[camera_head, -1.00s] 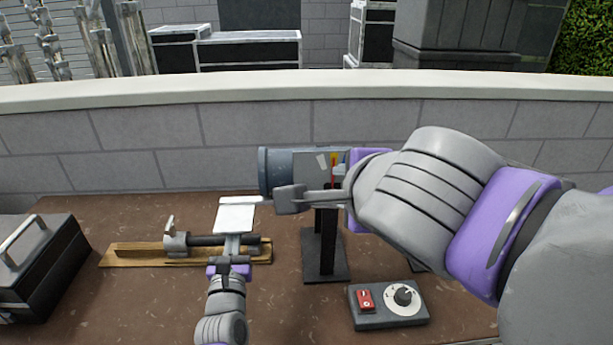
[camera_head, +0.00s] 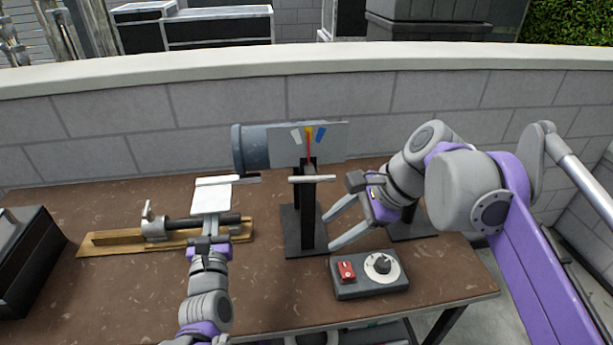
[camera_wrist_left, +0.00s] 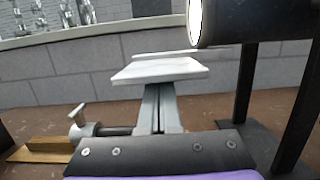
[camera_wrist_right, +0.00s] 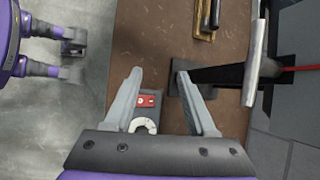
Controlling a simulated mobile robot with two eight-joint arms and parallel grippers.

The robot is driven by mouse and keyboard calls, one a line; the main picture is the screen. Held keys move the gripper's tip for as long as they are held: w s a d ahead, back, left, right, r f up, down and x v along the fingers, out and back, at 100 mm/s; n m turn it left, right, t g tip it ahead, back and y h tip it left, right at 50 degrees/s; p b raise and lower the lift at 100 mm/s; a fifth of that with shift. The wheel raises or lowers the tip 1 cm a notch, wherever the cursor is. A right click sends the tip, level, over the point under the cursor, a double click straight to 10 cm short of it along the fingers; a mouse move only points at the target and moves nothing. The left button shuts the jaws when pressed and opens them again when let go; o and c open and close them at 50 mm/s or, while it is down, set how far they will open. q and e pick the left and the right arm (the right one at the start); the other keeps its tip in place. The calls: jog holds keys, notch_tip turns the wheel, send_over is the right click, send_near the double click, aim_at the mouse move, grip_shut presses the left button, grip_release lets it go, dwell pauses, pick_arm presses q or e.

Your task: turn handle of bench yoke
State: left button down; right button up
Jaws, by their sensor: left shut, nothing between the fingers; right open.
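A grey cylinder with a gauge panel (camera_head: 322,143) sits on a black stand (camera_head: 307,225); I take it for the bench yoke. A pale horizontal bar (camera_head: 312,178), probably its handle, crosses the front of the post. My right gripper (camera_head: 336,228) is open and empty, apart from the bar, low and right of the post. In the right wrist view its fingers (camera_wrist_right: 160,85) are spread. My left gripper (camera_head: 209,228) is shut, with a white plate (camera_head: 212,195) just beyond its fingertips; this plate also shows in the left wrist view (camera_wrist_left: 160,70).
A control box (camera_head: 369,274) with a red switch and a dial lies in front of the stand. A wooden board (camera_head: 110,245) with a clamp-like device lies behind my left gripper. A black case (camera_head: 25,265) stands at the left. A block wall (camera_head: 110,125) closes the back.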

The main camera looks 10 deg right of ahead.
aim_at(315, 178)
jog(key=w+d+r+n+t+y, duration=0.35)
jog(key=d+r+n+y, duration=0.2)
jog(key=r+y, duration=0.2)
jog(key=x, duration=1.1)
jog(key=shift+w+f, duration=0.15)
jog(key=shift+w, duration=0.35)
grip_shut()
